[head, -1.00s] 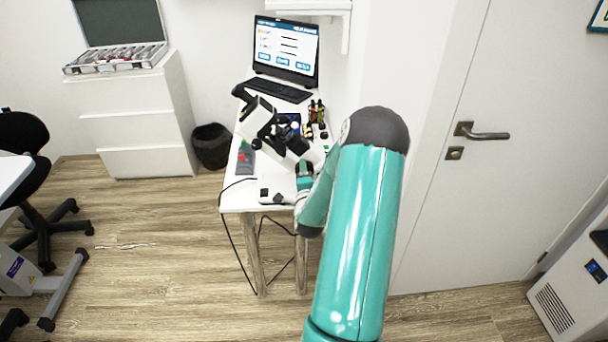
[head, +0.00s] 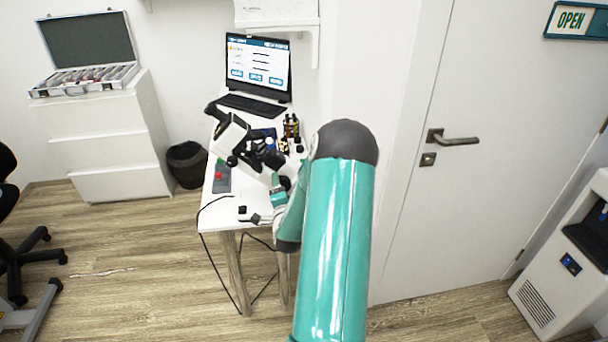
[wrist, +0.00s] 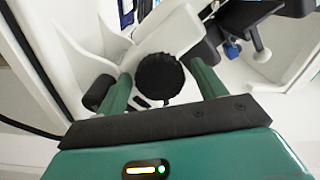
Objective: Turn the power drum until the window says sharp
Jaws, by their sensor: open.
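A white and black instrument (head: 232,134) stands on the narrow white table. In the wrist view a round black knurled knob (wrist: 160,79), which looks like the power drum, sticks out from the instrument's white body (wrist: 186,28). My gripper (wrist: 161,72) is open, with one green finger on each side of the knob. Whether either finger touches the knob I cannot tell. In the head view my gripper (head: 280,183) is at the instrument's near right side, and the knob cannot be made out there. I can make out no window with a readable word.
A laptop (head: 259,68) stands at the table's back. A grey box with a red button (head: 221,178) lies at the left edge, and small bottles (head: 291,127) stand at the right. A door (head: 450,200) is to the right.

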